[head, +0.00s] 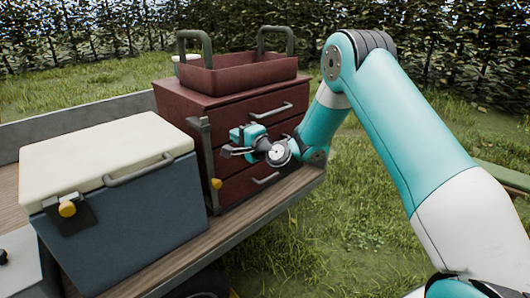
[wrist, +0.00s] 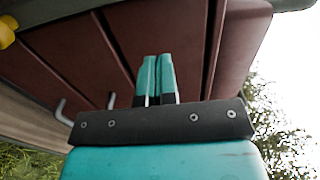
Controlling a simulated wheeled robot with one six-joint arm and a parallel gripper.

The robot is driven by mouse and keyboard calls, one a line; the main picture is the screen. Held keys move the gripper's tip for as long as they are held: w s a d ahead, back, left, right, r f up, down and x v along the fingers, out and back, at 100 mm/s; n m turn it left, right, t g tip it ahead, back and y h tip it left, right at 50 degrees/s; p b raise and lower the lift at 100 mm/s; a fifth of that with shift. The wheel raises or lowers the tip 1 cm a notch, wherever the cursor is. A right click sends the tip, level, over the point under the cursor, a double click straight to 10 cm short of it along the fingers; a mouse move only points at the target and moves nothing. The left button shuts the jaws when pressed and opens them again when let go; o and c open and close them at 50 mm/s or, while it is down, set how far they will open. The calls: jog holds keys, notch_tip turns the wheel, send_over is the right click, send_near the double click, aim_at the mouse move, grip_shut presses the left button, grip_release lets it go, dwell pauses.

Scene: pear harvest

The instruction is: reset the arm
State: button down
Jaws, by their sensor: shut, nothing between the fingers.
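My arm (head: 400,120) reaches in from the right in the head view and bends down at its elbow. My gripper (head: 230,153) is in front of the dark red drawer cabinet (head: 235,186), near its left front edge, and points left. In the wrist view, my gripper's two teal fingers (wrist: 157,78) lie side by side, shut with nothing between them. The cabinet's drawer fronts (wrist: 75,55) fill most of the wrist view behind the fingers. I cannot tell whether the fingers touch the cabinet.
A cooler (head: 110,210) with a cream lid stands left of the cabinet on a wooden cart bed (head: 270,205). A red open tray (head: 238,75) with two upright handles sits on the cabinet. Grass (head: 355,225) is clear below my arm. A hedge (head: 130,28) runs behind.

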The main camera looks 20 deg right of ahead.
jog(key=d+b+v, duration=0.1)
jog(key=b+v, duration=0.2)
jog(key=v, duration=0.4)
jog(key=s+a+r+n+g+y+p, duration=0.25)
jog(key=s+a+r+n+g, duration=0.25)
jog(key=s+a+n, duration=0.25)
jog(key=s+a+r+n+g+y+p, duration=0.2)
jog(key=s+a+r+n+g+y, duration=0.15)
jog(key=s+a+n+g, duration=0.3)
jog(key=s+d+r+n+g+h+p, duration=0.1)
jog(key=s+n+g+h, duration=0.1)
jog(key=s, duration=0.9)
jog(key=s+d+r+n+g+h+p, duration=0.1)
jog(key=s+n+h, duration=0.4)
jog(key=s, duration=0.7)
jog(key=shift+s+d+r+g+h+p, duration=0.2)
jog(key=shift+d+r+g+h+p, duration=0.35)
jog(key=shift+g, duration=0.7)
jog(key=shift+a+r, duration=0.1)
jog(key=shift+r, duration=0.05)
